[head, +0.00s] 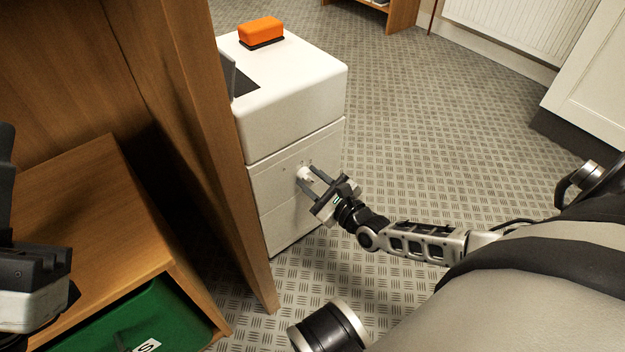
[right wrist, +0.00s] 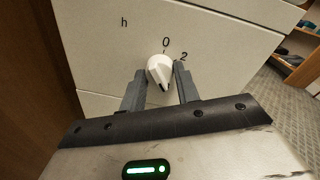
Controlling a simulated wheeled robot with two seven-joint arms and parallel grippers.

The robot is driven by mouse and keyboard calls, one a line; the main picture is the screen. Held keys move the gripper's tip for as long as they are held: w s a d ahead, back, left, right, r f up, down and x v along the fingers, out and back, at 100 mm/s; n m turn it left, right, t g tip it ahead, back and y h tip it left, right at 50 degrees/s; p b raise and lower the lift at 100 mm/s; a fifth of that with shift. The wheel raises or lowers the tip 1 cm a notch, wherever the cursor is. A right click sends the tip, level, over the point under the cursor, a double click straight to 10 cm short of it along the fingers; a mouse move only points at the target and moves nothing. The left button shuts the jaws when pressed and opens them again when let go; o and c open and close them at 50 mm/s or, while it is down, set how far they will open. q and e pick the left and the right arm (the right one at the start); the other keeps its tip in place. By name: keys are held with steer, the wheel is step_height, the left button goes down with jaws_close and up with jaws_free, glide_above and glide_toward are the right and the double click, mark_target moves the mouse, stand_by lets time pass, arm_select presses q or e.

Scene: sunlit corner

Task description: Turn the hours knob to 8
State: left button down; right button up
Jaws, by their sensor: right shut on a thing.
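The hours knob (right wrist: 160,72) is a small white knob on the front of a white cabinet (head: 297,92). In the right wrist view an "h" stands to its left, a "0" above it and a "2" at its upper right. A dark mark shows at its lower end, away from the 0; other numbers are hidden or not readable. The knob also shows in the head view (head: 303,173). My right gripper (right wrist: 164,74) has its two fingers on either side of the knob, shut on it. My left gripper (head: 38,262) shows only in part at the left edge.
A wooden panel (head: 205,150) stands just left of the cabinet. A wooden unit (head: 90,210) with a green bin (head: 150,318) is at the lower left. An orange object (head: 261,30) lies on the cabinet top. The patterned floor (head: 430,120) on the right is clear.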

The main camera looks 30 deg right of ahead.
steer(key=shift+m, duration=0.6)
steer(key=o, duration=1)
steer(key=shift+c, duration=0.2)
